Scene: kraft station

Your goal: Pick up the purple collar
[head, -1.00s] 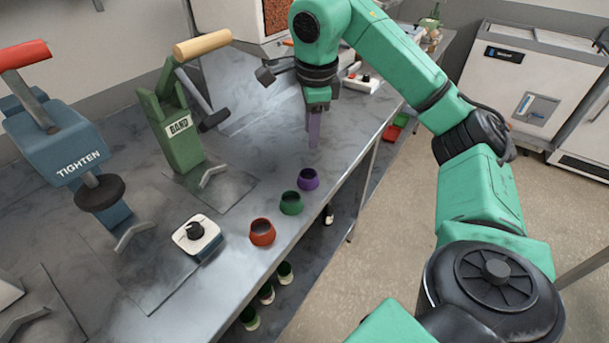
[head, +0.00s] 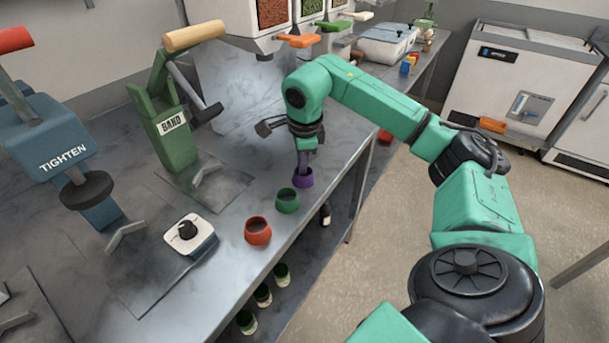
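The purple collar (head: 303,179) stands on the metal bench near its front edge, at the far end of a row of three collars. My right gripper (head: 304,168) points down right over it, with the fingertips at the collar's opening. Its fingers overlap in this view, so I cannot tell how far apart they are or whether they touch the collar. The collar still rests on the bench. My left gripper is not in view.
A green collar (head: 287,201) and an orange-red collar (head: 258,231) stand closer along the bench edge. A white device with a black knob (head: 189,233), the green BAND press (head: 172,135) and the blue TIGHTEN press (head: 62,160) stand to the left. Dispensers (head: 270,15) are behind.

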